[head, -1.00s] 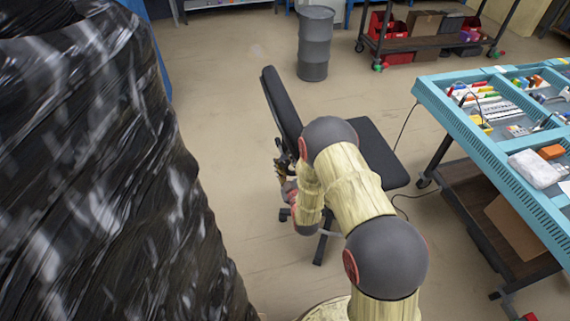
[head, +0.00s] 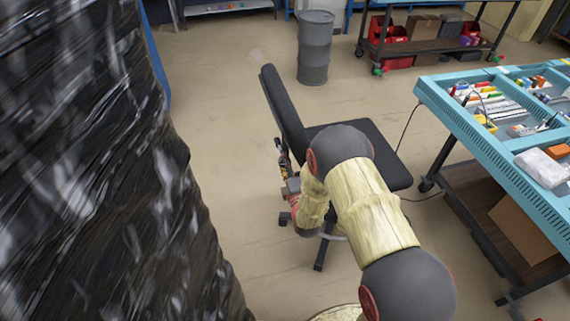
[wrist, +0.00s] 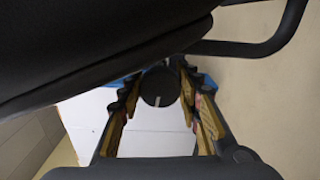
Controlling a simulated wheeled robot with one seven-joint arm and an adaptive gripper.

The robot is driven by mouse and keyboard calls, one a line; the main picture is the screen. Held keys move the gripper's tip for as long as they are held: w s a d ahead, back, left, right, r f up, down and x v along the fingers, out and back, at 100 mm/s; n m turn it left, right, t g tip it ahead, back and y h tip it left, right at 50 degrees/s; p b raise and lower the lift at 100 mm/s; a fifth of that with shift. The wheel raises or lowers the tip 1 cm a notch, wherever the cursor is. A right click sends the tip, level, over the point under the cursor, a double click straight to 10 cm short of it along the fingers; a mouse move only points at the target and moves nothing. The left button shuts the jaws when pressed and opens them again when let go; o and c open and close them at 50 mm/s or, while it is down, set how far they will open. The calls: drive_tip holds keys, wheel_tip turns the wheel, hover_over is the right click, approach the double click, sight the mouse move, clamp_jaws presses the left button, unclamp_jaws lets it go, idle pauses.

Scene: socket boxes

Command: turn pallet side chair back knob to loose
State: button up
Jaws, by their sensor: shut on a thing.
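The black office chair stands on the floor in the head view, with its back (head: 286,108) upright and its seat (head: 375,150) partly behind my arm. In the wrist view, the chair back (wrist: 95,45) fills the upper left. A round black knob (wrist: 159,87) with a pale line, nearly upright, sits just below the chair back's edge. My gripper (head: 283,158) is beside the rear of the chair back. In the wrist view my gripper (wrist: 160,92) is shut on the knob, one finger on each side. In the head view I cannot make out the knob.
A pallet load in black wrap (head: 90,170) stands close on the left. A blue-edged workbench (head: 470,130) with small parts is on the right. A grey drum (head: 314,50) and a shelf cart (head: 425,45) stand behind. Open floor lies between the wrapped load and chair.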

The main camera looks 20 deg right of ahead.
drive_tip(key=n+b, duration=0.1)
drive_tip(key=n, duration=0.3)
drive_tip(key=shift+n, duration=0.3)
drive_tip(key=shift+f+n+b, duration=0.1)
drive_tip(key=shift+n+b, duration=0.65)
drive_tip(key=shift+n, duration=0.85)
drive_tip(key=shift+s, duration=0.1)
drive_tip(key=o, duration=1.2)
drive_tip(key=shift+c, duration=0.2)
drive_tip(key=s, duration=1.2)
